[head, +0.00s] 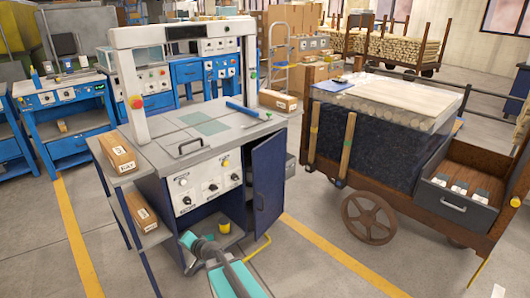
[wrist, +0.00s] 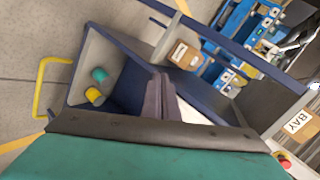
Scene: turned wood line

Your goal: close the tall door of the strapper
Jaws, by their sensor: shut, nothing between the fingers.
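The strapper (head: 188,198) is a grey machine with a white arch, a flat top and a panel of knobs. Its tall door (head: 268,180) is a dark blue panel at the right of the lower cabinet, standing open and swung outward. The cabinet (wrist: 118,78) is open in the wrist view, with a yellow roll (wrist: 94,96) and a teal roll (wrist: 99,74) inside. My gripper (wrist: 160,92) is shut and empty, its dark fingers in front of the cabinet opening. In the wrist view I cannot make out the door; my wrist covers the lower part.
A yellow bent bar (head: 260,249) lies low by the door's foot. Side shelves on the left hold cartons (head: 118,153). A wooden cart (head: 440,228) with a dark bin and drawer stands to the right. Floor with yellow lines is clear between the strapper and the cart.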

